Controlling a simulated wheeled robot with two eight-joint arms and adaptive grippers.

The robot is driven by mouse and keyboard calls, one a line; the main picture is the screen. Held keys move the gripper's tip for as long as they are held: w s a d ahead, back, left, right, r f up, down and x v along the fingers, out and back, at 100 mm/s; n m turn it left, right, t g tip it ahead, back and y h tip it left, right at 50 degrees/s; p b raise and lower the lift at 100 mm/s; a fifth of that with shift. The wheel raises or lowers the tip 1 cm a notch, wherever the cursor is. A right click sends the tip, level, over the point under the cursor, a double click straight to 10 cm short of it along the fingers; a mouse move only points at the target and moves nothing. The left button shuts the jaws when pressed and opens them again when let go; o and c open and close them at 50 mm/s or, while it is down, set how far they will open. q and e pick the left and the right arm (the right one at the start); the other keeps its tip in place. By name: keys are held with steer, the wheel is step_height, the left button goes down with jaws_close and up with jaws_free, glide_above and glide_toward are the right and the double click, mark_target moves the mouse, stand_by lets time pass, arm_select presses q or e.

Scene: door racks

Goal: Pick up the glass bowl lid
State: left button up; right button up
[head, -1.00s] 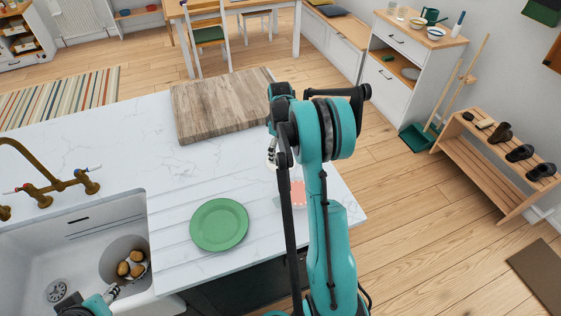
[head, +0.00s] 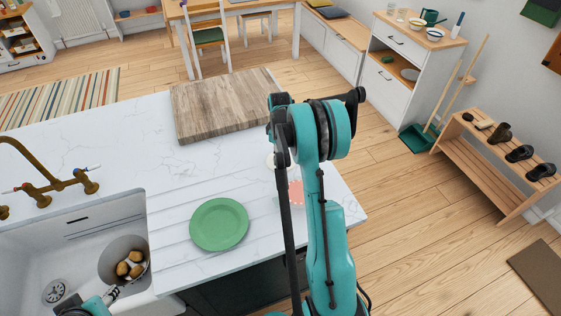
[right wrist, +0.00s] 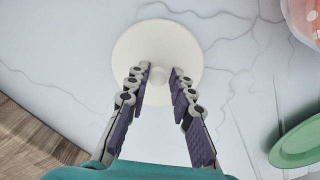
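The bowl lid shows in the right wrist view as a pale, round disc (right wrist: 138,50) with a small round knob (right wrist: 157,76) at its centre. It lies flat on the white marble counter. My right gripper (right wrist: 161,72) is open, with one finger on each side of the knob; I see gaps and cannot tell any contact. In the head view the lid (head: 271,161) is mostly hidden by my right arm. My left gripper (head: 113,292) is at the lower left, over the sink; its fingers are too small to read.
A clear bowl with red contents (right wrist: 304,22) stands near the lid. A green plate (head: 218,224) and a wooden board (head: 222,105) lie on the counter (head: 120,135). The sink (head: 95,215) holds a bowl with several brownish items (head: 126,263).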

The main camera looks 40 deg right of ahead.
steer(key=shift+d+f, duration=0.1)
steer(key=shift+f, duration=0.05)
steer(key=shift+c, duration=0.7)
steer(key=shift+r, duration=0.3)
step_height(320, 180, up, 4)
steer(key=shift+r+p, duration=0.1)
steer(key=shift+p, duration=0.45)
steer(key=s+a+r+p, duration=0.1)
steer(key=s+a+r, duration=0.5)
steer(key=s+a, duration=0.15)
steer(key=shift+n, duration=0.5)
steer(key=s, duration=0.3)
steer(key=s+d+p, duration=0.1)
steer(key=s, duration=0.2)
steer(key=s+r+p, duration=0.1)
steer(key=s, duration=0.2)
steer(key=shift+s+d, duration=0.15)
steer(key=shift+s, duration=0.15)
step_height(320, 180, down, 5)
steer(key=b, duration=0.3)
steer(key=shift+r, duration=0.1)
